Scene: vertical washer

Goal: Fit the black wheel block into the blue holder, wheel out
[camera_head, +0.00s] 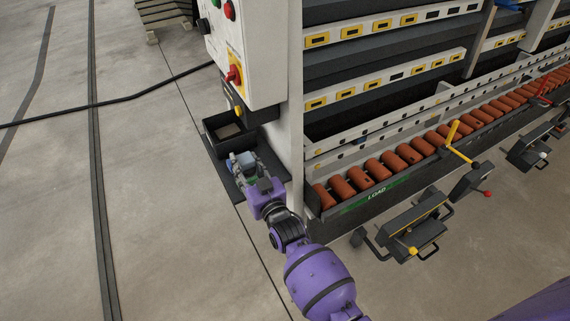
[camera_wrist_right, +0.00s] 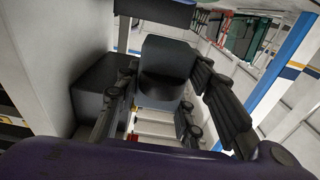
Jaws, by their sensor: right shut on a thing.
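My right gripper (camera_head: 243,163) is low beside the white control cabinet, over a black shelf or tray. It is shut on a dark grey-black block, which I take to be the black wheel block. In the right wrist view the block (camera_wrist_right: 166,66) sits between the two black fingers of the gripper (camera_wrist_right: 165,100). In the head view the gripper covers most of what it holds, and the wheel cannot be made out. I cannot clearly make out the blue holder in either view. My left gripper is out of view.
An open black bin (camera_head: 228,130) stands just beyond the gripper. The white cabinet (camera_head: 232,50) with buttons rises close by. A rack with orange rollers (camera_head: 410,152) and several black clamps (camera_head: 408,228) lie to the right.

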